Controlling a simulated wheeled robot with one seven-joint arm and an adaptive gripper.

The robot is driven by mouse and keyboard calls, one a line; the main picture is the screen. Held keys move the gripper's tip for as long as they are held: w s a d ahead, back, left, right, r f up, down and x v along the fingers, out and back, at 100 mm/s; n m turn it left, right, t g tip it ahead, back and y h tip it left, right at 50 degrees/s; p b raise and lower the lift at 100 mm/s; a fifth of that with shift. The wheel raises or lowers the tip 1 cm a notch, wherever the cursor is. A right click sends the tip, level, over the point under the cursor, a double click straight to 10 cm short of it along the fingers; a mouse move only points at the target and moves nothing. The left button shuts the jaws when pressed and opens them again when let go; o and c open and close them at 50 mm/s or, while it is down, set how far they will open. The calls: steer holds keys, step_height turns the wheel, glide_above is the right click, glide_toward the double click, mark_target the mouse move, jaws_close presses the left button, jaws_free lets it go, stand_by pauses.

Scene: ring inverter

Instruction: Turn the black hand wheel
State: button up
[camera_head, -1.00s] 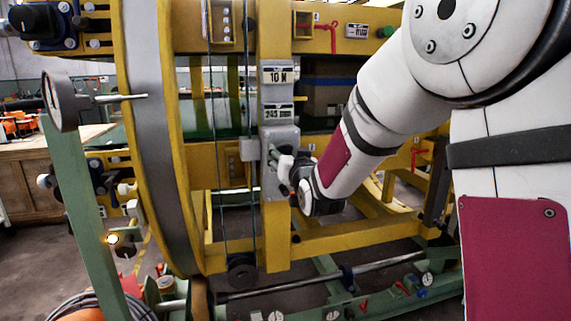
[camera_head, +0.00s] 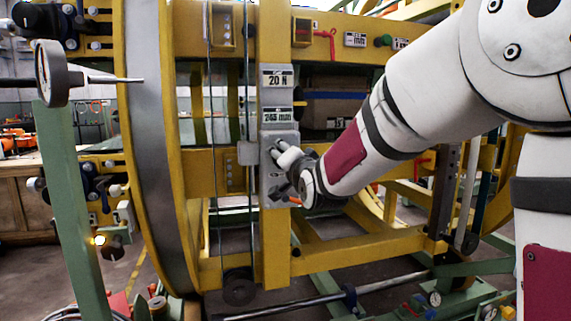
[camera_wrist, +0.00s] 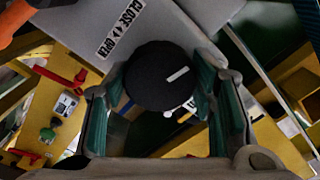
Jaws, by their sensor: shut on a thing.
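The black hand wheel (camera_wrist: 158,76), a round black knob with a white mark on its face, shows in the middle of the wrist view. My gripper (camera_wrist: 160,82) is shut on it, with one green-padded finger on each side. In the head view my gripper (camera_head: 286,170) reaches from the right to the grey box (camera_head: 268,158) on the yellow upright, and the wheel is hidden there. A "CLOSE OPEN" label (camera_wrist: 120,30) is on the grey surface beside the wheel. Above the box, a display plate (camera_head: 277,77) reads "20 N".
The large yellow ring frame (camera_head: 150,150) fills the left and middle. Yellow beams and green rails surround the arm closely. Another black wheel (camera_head: 239,287) sits low on the frame.

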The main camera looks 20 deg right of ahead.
stand_by(0.3)
steer(key=o, duration=1.1)
steer(key=shift+o, duration=0.2)
steer(key=shift+s, duration=0.1)
steer(key=s, duration=1.1)
steer(key=shift+s, duration=0.4)
